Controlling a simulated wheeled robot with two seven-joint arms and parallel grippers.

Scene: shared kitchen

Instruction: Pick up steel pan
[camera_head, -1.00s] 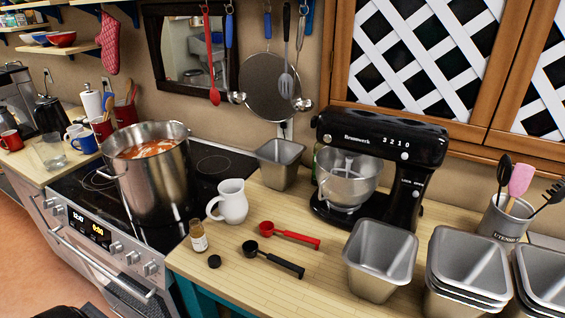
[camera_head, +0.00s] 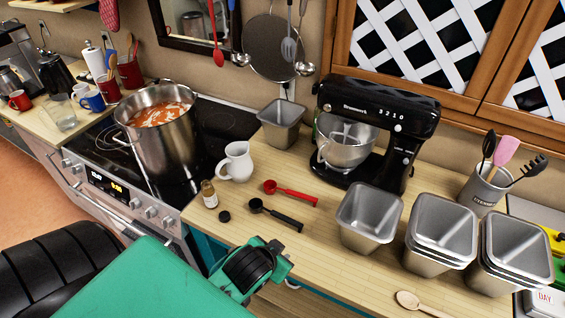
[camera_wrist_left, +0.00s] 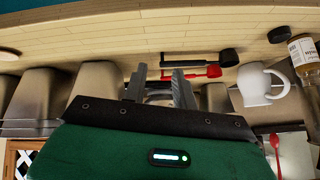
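Several square steel pans with sloped sides stand upright on the wooden counter. A single steel pan (camera_head: 366,238) is at the front middle, and another single pan (camera_head: 282,137) is at the back, left of the mixer. Two stacks, the middle stack (camera_head: 438,255) and the right stack (camera_head: 513,275), stand at the right. My left gripper (camera_wrist_left: 160,80) is open, its two fingers apart in the wrist view. In the head view its green arm reaches in low, with the hand near the counter's front edge, left of the front pan and apart from it. My right gripper is not in view.
A black mixer (camera_head: 375,130) stands behind the front pan. A red scoop (camera_head: 290,193), a black scoop (camera_head: 275,215), a small bottle (camera_head: 209,195) and a white pitcher (camera_head: 237,163) are nearby. A wooden spoon (camera_head: 412,301) lies near the front edge. A soup pot (camera_head: 160,135) is on the stove.

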